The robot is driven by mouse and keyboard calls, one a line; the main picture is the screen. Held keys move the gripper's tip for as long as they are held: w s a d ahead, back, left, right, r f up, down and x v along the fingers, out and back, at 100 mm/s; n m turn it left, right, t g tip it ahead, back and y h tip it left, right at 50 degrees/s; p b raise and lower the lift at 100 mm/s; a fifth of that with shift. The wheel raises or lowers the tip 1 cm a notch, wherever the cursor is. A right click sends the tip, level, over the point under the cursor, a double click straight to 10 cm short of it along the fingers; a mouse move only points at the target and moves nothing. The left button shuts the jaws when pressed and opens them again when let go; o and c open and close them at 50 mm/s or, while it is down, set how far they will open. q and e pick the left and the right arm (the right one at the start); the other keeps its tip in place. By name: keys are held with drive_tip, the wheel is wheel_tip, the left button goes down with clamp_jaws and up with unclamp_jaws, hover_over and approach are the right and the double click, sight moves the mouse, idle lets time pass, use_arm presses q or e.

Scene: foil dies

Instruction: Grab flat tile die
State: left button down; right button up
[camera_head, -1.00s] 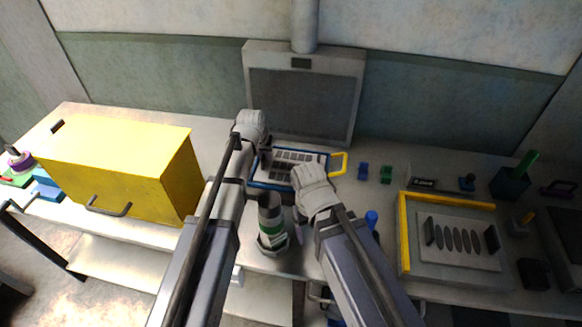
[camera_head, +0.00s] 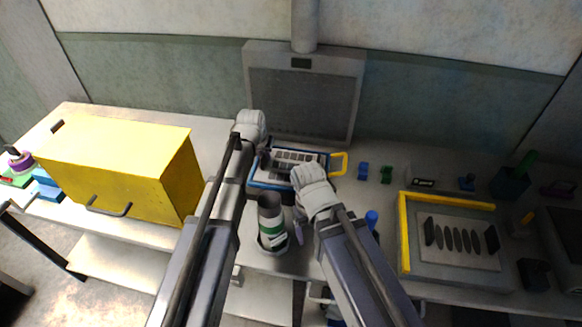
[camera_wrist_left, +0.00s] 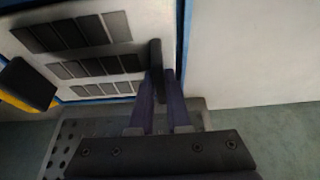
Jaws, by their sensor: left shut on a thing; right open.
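The flat tile die (camera_head: 294,156) is a pale plate with rows of dark tiles. It lies in a blue-rimmed tray with a yellow handle (camera_head: 340,163) at the right end. The left wrist view shows the die close up (camera_wrist_left: 72,72), with a dark upright grip (camera_wrist_left: 155,58) at its edge. My left gripper (camera_head: 264,156) is at the die's left end. In the left wrist view its fingers (camera_wrist_left: 160,92) are shut on that dark grip. My right gripper (camera_head: 311,182) is open near the die's front right; its own hand hides its fingertips and part of the tray.
A bottle with a green band (camera_head: 271,222) stands between my arms. A large yellow box (camera_head: 120,165) is at the left. A yellow-edged station (camera_head: 403,235) with oval pieces is at the right. Small blue (camera_head: 363,171) and green (camera_head: 387,174) blocks lie behind. A grey panel (camera_head: 303,100) stands at the back.

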use_arm(q)
drive_tip(key=shift+r, duration=0.1)
use_arm(e)
drive_tip(key=shift+r, duration=0.1)
use_arm(q)
wheel_tip(320, 180, up, 10)
drive_tip(key=p, duration=1)
use_arm(e)
wheel_tip(320, 180, up, 10)
